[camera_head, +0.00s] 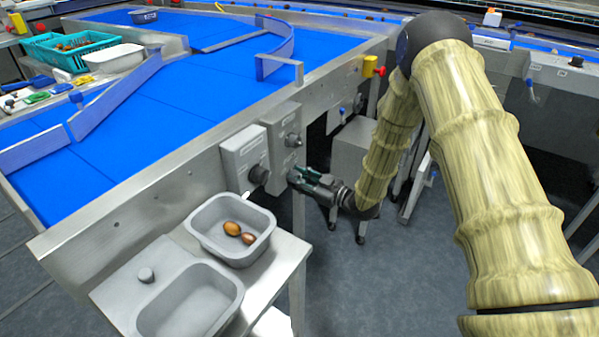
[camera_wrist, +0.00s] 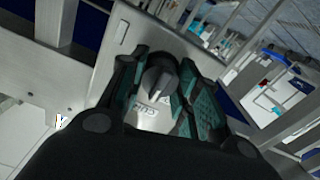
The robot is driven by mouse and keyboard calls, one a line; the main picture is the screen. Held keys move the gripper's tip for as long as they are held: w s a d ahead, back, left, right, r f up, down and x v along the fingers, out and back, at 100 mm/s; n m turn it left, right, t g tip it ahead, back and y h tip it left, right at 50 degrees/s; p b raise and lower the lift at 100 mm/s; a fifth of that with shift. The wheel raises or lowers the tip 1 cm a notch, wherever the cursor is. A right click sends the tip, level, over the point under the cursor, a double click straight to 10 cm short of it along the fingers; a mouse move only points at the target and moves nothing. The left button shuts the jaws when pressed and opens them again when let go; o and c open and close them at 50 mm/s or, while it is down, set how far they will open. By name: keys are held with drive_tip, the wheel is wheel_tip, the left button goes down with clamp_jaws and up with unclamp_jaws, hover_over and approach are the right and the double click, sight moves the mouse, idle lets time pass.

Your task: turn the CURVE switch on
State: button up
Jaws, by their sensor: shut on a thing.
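The CURVE switch (camera_wrist: 158,84) is a dark round rotary knob with a raised grip bar, seen in the wrist view on a grey metal plate. A small label (camera_wrist: 150,108) lies beside it; its lettering is too blurred to read surely. My gripper (camera_wrist: 163,92) has its green-padded fingers on both sides of the knob and is shut on it. In the head view my gripper (camera_head: 293,178) reaches from the right to the lower part of a grey switch box (camera_head: 281,132). Its fingertips hide the knob there. Whether the switch is on or off cannot be told.
Left of it is another grey box (camera_head: 243,150) with a black knob (camera_head: 258,175). Another knob (camera_head: 292,140) sits above my gripper.

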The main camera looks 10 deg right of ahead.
drive_tip(key=m+p, duration=0.1)
drive_tip(key=m, duration=0.1)
drive_tip(key=m+p, duration=0.1)
drive_tip(key=m, duration=0.1)
drive_tip(key=shift+r+m, duration=0.2)
drive_tip(key=shift+m, duration=0.1)
drive_tip(key=shift+f+m+p, duration=0.1)
drive_tip(key=shift+m+p, duration=0.95)
drive_tip(key=shift+m, duration=1.25)
drive_tip(key=shift+w, duration=0.1)
drive_tip(key=o, duration=1.1)
drive_tip(key=shift+c, duration=0.2)
drive_tip(key=v, duration=1.2)
drive_tip(key=shift+f, duration=0.1)
